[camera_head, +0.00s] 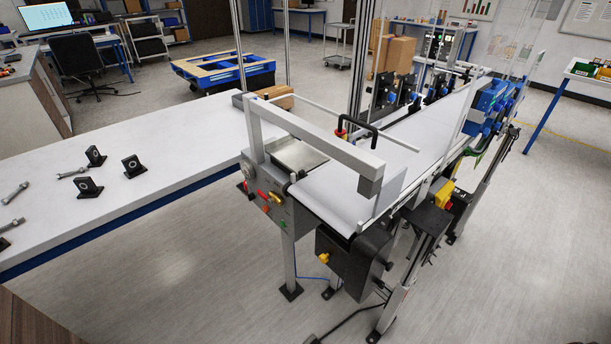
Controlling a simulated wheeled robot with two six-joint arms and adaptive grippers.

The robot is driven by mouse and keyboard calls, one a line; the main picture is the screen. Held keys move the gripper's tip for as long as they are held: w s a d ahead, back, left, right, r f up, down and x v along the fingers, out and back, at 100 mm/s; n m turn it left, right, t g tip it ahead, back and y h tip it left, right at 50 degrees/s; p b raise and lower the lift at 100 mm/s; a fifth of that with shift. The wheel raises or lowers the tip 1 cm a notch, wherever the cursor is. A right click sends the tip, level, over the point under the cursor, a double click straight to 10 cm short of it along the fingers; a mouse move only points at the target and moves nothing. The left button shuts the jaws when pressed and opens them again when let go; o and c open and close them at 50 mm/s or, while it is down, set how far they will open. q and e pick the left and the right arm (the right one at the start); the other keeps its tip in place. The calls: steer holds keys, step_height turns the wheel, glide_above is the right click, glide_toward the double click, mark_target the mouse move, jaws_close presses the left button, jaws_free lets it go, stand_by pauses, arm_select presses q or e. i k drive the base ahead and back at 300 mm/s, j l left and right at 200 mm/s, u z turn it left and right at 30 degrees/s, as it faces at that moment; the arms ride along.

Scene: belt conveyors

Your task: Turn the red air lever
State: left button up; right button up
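A small red lever (262,194) is on the front of a grey control box (280,215) at the near left end of the conveyor. Neither of my grippers is in view.
A white belt conveyor (338,197) runs to the back right under a grey frame (320,145). A white table (150,150) with dark brackets and metal parts stands at left. A black motor box (350,265) hangs below the belt. The floor in front is clear apart from cables.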

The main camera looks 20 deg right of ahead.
mark_target(270, 201)
steer(key=i+j+z, duration=0.85)
steer(key=j+z, duration=0.3)
steer(key=i+j, duration=0.15)
steer(key=j, duration=0.25)
steer(key=i+j, duration=0.1)
steer(key=j, duration=0.25)
steer(key=i+j, duration=0.15)
steer(key=j, duration=0.25)
steer(key=l+z, duration=0.35)
steer(key=z, duration=0.15)
steer(key=k, duration=0.05)
